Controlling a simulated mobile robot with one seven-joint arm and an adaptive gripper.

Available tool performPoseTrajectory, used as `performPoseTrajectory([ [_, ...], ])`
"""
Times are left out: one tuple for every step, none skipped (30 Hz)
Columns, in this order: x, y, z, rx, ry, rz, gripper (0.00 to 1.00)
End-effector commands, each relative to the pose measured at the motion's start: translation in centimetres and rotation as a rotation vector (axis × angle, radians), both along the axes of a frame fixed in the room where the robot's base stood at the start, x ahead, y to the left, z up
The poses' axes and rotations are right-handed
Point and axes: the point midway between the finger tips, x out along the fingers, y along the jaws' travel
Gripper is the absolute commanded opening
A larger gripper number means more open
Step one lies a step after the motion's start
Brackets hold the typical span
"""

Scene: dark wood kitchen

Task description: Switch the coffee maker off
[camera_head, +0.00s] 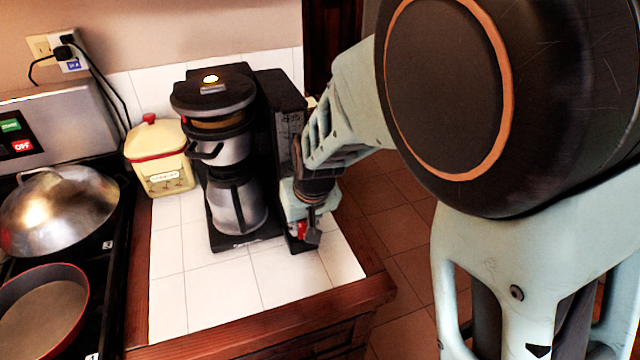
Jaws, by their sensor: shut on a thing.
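The coffee maker (239,88), black with steel parts, stands upright on the white tiled counter. A light glows on its top, and a steel carafe (238,205) stands on its base. My gripper (306,236) is at the lower right front of the coffee maker, pointing down. It is shut on a part of the coffee maker there, by a small red piece (301,230) that looks like its switch. The fingers and wrist hide most of this part, so I cannot tell the switch's position.
A stove with a domed lid (60,207) and a red-rimmed pan (42,312) is further left. A wall outlet (66,52) has cords. The front tiles are clear.

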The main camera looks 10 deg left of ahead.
Motion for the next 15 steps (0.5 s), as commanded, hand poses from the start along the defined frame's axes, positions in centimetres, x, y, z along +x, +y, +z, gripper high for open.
performPoseTrajectory([
  [0.12,0.03,0.24,-0.006,0.008,0.0,0.0],
  [0.15,0.04,0.3,-0.012,0.017,0.0,0.0],
  [0.21,0.07,0.41,-0.021,0.033,0.001,0.0],
  [0.3,0.1,0.54,-0.029,0.044,-0.001,0.0],
  [0.34,0.08,0.56,-0.039,0.06,-0.001,0.0],
  [0.4,0.16,0.66,-0.052,0.082,0.0,0.0],
  [0.45,0.18,0.65,-0.062,0.097,0.0,0.0],
  [0.53,0.18,0.68,-0.071,0.112,-0.001,0.0],
  [0.57,0.24,0.65,-0.083,0.132,-0.001,0.0],
  [0.57,0.29,0.62,-0.091,0.146,0.0,0.0],
  [0.63,0.33,0.59,-0.098,0.158,0.0,0.0],
  [0.65,0.32,0.56,-0.107,0.173,0.0,0.0],
  [0.71,0.35,0.51,-0.113,0.183,0.0,0.0],
  [0.69,0.37,0.47,-0.118,0.193,0.0,0.0],
  [0.69,0.42,0.43,-0.124,0.201,0.001,0.0],
])
